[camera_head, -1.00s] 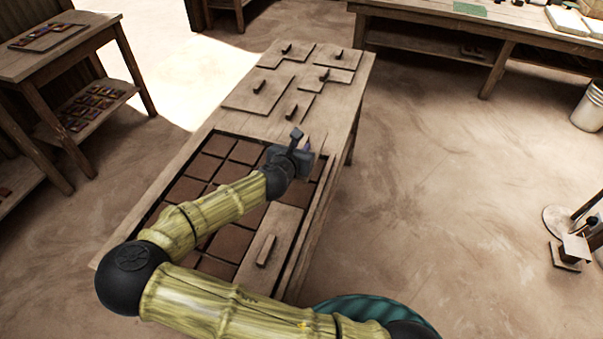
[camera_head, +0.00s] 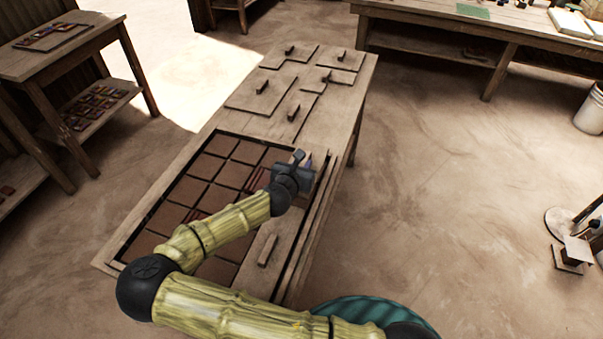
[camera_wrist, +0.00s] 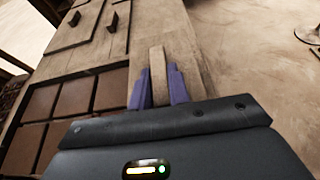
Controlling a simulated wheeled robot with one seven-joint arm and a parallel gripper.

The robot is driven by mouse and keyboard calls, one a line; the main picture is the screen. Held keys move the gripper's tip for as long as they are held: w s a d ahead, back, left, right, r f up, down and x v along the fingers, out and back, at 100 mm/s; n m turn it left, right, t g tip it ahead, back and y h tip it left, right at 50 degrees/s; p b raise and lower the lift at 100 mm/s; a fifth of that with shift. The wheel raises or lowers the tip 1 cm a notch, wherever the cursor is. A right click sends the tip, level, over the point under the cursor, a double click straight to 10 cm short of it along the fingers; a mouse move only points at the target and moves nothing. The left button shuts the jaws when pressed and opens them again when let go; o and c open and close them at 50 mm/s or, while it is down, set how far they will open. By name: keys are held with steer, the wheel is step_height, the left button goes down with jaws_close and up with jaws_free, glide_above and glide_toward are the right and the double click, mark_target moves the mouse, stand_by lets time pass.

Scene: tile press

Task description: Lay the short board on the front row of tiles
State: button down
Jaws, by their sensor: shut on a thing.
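The frame of brown tiles (camera_head: 207,166) lies in the near half of the table in the head view; some tiles also show at the left of the wrist view (camera_wrist: 73,98). My gripper (camera_head: 306,166) is over the right-hand row. In the wrist view its purple fingers (camera_wrist: 160,85) are shut on the upright wooden handle of the short board (camera_wrist: 157,72). The board is mostly hidden by the gripper, and I cannot tell whether it touches the tiles. Another board with a handle (camera_head: 267,250) lies on the near part of that same row.
Several handled boards lie on the table's far half, including a large one (camera_head: 258,97). A side table with a shelf of small tiles (camera_head: 92,105) stands at left, a workbench (camera_head: 480,22) at the back. A white bucket (camera_head: 590,108) stands at right. Open floor lies right of the table.

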steer(key=shift+f, duration=1.85)
steer(key=shift+f, duration=0.45)
steer(key=c, duration=1.3)
jaws_free()
